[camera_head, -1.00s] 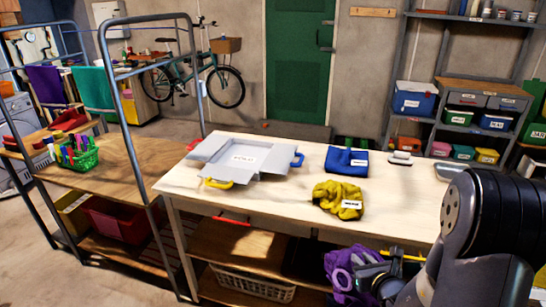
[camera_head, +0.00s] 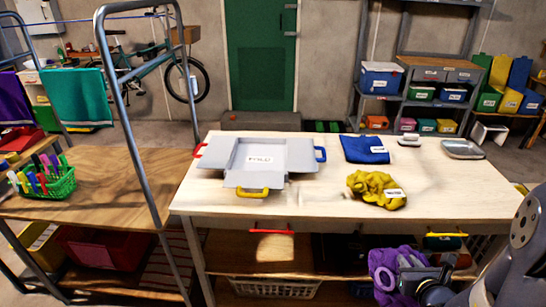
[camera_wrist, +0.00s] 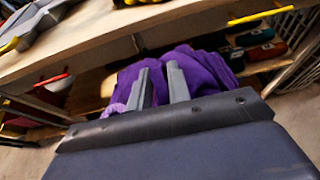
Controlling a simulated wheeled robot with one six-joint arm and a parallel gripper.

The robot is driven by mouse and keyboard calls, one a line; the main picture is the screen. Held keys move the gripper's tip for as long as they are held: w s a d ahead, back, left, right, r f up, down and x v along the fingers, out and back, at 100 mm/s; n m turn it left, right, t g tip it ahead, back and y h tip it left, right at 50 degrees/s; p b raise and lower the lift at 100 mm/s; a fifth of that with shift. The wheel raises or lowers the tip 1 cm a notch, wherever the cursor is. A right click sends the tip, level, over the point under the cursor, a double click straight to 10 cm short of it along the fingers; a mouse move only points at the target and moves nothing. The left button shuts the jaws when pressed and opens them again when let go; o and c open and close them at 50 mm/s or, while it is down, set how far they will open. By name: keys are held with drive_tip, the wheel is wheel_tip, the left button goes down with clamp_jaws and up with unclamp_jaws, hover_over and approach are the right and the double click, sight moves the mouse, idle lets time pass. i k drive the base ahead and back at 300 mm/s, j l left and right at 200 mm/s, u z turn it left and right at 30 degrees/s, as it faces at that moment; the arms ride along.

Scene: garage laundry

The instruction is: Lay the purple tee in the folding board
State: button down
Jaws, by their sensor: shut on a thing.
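The purple tee (camera_head: 385,268) is a crumpled bundle in my gripper (camera_head: 428,275), in front of the table and below its top. In the wrist view the tee (camera_wrist: 205,68) hangs around both fingertips of my gripper (camera_wrist: 162,85), which is shut on it. The grey folding board (camera_head: 258,160) lies on the left part of the tabletop, with red, blue and yellow handles and a label at its middle. Its panels look spread and nothing lies on it. My gripper is to the right of the board and lower.
A blue folded cloth (camera_head: 364,149), a crumpled yellow cloth (camera_head: 377,189), a small brush-like thing (camera_head: 410,140) and a metal tray (camera_head: 462,149) are on the table (camera_head: 310,205). A metal rack (camera_head: 125,120) stands at the left. The tabletop's front middle is clear.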

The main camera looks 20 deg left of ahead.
sight(259, 159)
drive_tip(key=k+j, duration=0.1)
drive_tip(key=j, duration=0.3)
drive_tip(key=k+j, duration=0.1)
drive_tip(key=j, duration=0.25)
drive_tip(key=k+j+z, duration=0.1)
drive_tip(key=j, duration=0.3)
drive_tip(key=k+j, duration=0.15)
drive_tip(key=j, duration=0.25)
drive_tip(key=k+j, duration=0.15)
drive_tip(key=j, duration=0.2)
drive_tip(key=i+z, duration=0.05)
